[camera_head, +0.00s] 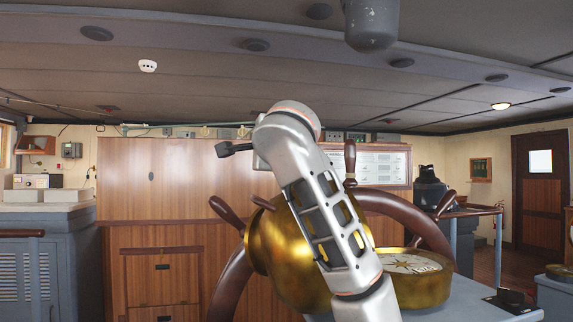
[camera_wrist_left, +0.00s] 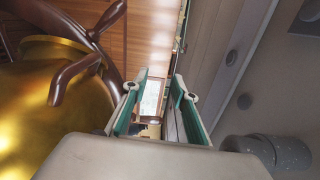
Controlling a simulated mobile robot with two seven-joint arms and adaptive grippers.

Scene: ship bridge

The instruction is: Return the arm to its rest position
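One of my arms (camera_head: 300,180) rises from the bottom right of the head view to a bend high in the middle, in front of the wheel. A small black part (camera_head: 230,149) sticks out left of the bend. No gripper fingers show there; the arm hides what lies behind it. In the left wrist view my left gripper (camera_wrist_left: 161,82) is open, its two fingers apart with nothing held between them. Beyond the fingers are wood panelling and a white sheet. My right gripper shows in neither view.
A wooden steering wheel (camera_head: 408,209) and rounded brass housing (camera_head: 262,240) stand close behind the arm; the housing also fills the left wrist view's left (camera_wrist_left: 55,95). A brass compass (camera_head: 425,285) is at right. A grey cylinder (camera_head: 372,22) hangs from the ceiling.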

